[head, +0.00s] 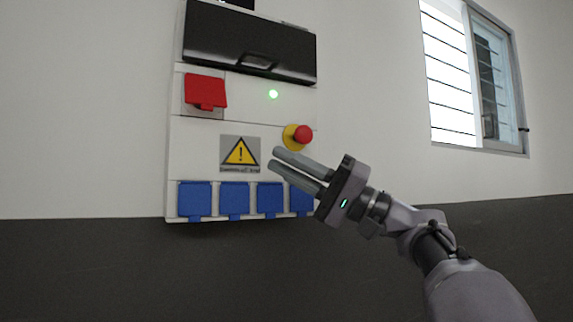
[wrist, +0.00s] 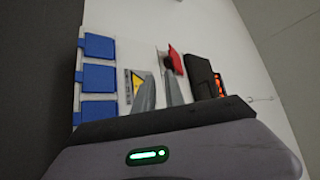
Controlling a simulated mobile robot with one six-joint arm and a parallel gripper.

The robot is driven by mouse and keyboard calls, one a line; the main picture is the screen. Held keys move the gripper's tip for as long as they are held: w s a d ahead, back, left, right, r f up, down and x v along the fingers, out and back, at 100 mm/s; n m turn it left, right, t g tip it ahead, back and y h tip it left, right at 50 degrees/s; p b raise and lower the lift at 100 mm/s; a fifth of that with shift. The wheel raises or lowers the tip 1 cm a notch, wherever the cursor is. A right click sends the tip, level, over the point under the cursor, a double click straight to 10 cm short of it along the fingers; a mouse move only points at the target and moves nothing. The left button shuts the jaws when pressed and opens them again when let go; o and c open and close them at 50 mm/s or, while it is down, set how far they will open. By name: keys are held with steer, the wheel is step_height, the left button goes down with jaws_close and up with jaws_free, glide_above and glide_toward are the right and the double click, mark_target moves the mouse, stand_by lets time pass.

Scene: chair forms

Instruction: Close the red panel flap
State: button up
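The red panel flap (head: 205,91) is on the upper left of the white wall panel (head: 200,145), on a grey plate. It tilts outward from the panel, its lower edge standing away from the plate. In the wrist view the red flap (wrist: 177,60) shows beyond the fingertips and juts from the panel. My gripper (head: 274,158) is in front of the panel's lower right, below and to the right of the flap, apart from it. In the wrist view my gripper's fingers (wrist: 158,66) have a gap between them and hold nothing.
A black cover (head: 250,45) with a handle sits above the flap. A red knob on a yellow base (head: 298,136) is near my fingers. A warning sign (head: 240,152) and several blue flaps (head: 195,199) are lower down. A window (head: 472,75) is at the right.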

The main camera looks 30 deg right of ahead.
steer(key=v, duration=1.7)
steer(key=shift+d, duration=0.2)
steer(key=shift+f, duration=0.15)
steer(key=shift+c, duration=0.2)
